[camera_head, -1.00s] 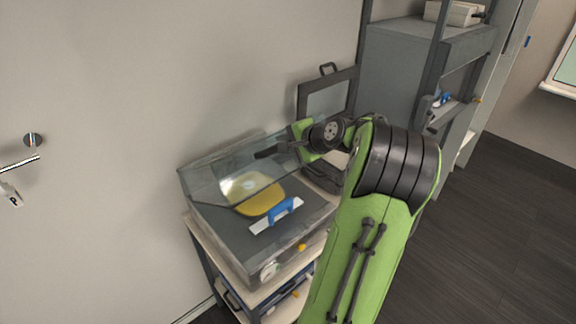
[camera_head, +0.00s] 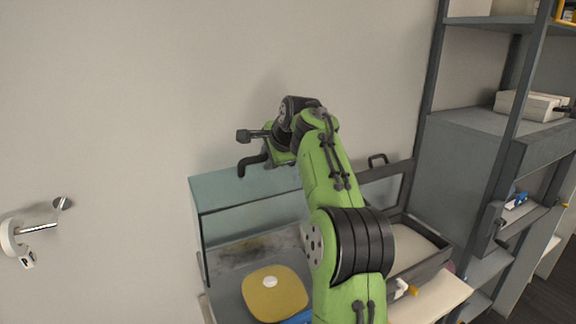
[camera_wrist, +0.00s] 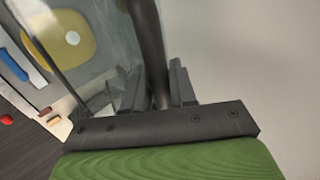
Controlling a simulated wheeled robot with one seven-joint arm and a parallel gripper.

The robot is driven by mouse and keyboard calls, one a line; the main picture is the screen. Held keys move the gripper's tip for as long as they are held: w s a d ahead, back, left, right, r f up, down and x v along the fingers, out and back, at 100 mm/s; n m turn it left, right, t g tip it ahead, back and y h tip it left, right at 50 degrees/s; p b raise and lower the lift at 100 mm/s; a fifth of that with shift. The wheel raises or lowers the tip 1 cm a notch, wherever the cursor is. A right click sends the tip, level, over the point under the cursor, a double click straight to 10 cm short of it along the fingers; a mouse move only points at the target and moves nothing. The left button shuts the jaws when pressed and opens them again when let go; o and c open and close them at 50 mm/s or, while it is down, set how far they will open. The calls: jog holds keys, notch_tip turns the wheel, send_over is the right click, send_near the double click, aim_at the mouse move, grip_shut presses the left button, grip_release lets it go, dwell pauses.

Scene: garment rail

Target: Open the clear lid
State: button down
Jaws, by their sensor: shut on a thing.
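The clear lid (camera_head: 250,205) stands raised, nearly upright, at the back of a grey box (camera_head: 222,290) in the head view. Its see-through panel also shows in the wrist view (camera_wrist: 105,50). My gripper (camera_head: 250,150) is at the lid's top edge, close to the wall. In the wrist view my gripper's fingers (camera_wrist: 165,90) are shut on a dark bar at the lid's edge. The exact contact is partly hidden by the finger bases. A yellow board with a pale disc (camera_head: 274,293) lies inside the box.
A second box with a dark-framed raised lid (camera_head: 385,172) stands to the right, partly behind my arm. A grey shelf unit (camera_head: 480,150) is at far right. The wall (camera_head: 200,80) is close behind the lid. A door handle (camera_head: 38,229) is at left.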

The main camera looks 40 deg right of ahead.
jog(key=shift+w+d, duration=0.15)
jog(key=shift+w, duration=0.1)
jog(key=c, duration=1)
grip_release()
jog(key=shift+c, duration=0.2)
jog(key=v, duration=1.6)
jog(key=shift+w, duration=0.1)
